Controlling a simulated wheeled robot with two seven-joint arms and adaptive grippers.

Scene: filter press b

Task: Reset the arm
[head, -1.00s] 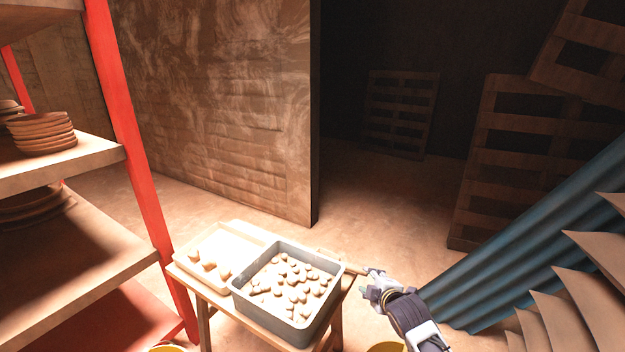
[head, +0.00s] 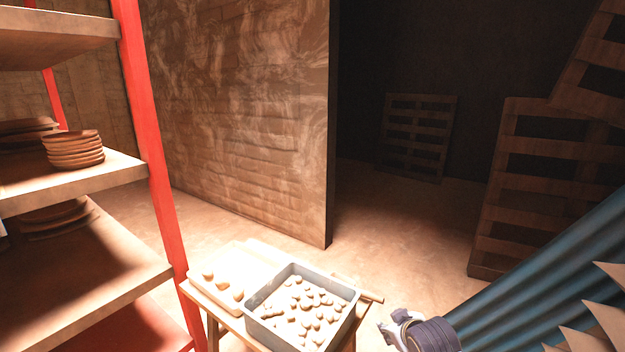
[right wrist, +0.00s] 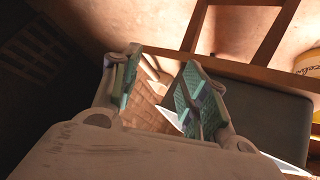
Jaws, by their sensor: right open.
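My right gripper (head: 384,326) is at the bottom of the head view, just right of a small wooden table. In the right wrist view its two green-padded fingers (right wrist: 160,92) are apart, with nothing between them. My left gripper does not show.
A grey bin (head: 253,328) of several pale lumps stands on the table (head: 212,309), beside a pale tray (head: 203,291) with a few lumps. A red-post shelf (head: 137,95) with stacked dishes stands left. Blue corrugated sheeting (head: 540,285) and pallets (head: 507,180) are right. A yellow bucket (right wrist: 309,64) shows in the wrist view.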

